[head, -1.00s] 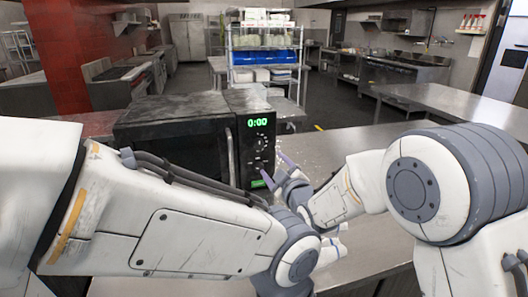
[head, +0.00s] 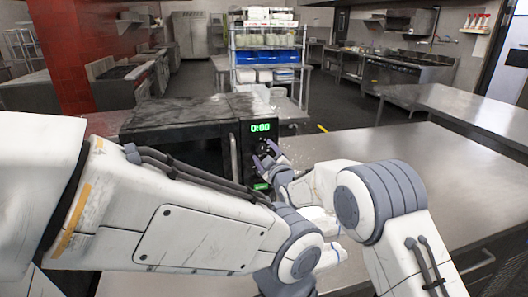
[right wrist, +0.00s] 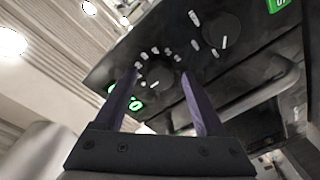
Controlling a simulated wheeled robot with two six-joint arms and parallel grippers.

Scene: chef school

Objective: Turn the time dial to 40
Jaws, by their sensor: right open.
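The black microwave (head: 185,128) stands on the counter, its control panel facing me. Its green display (head: 260,127) reads 0:00, and a green button (head: 262,187) sits low on the panel. My right gripper (head: 265,154) is in front of the panel, open, its purple fingers pointing at it. In the right wrist view, the dial nearer the display (right wrist: 161,78) lies between the spread fingertips (right wrist: 159,72); I cannot tell whether they touch it. A second dial (right wrist: 222,30) is clear of the fingers. Dial labels are too small to read.
The steel counter (head: 400,145) is clear to the right of the microwave. A wire shelf with blue bins (head: 268,58) stands behind it. My left arm crosses low in front of the microwave, close to my right arm.

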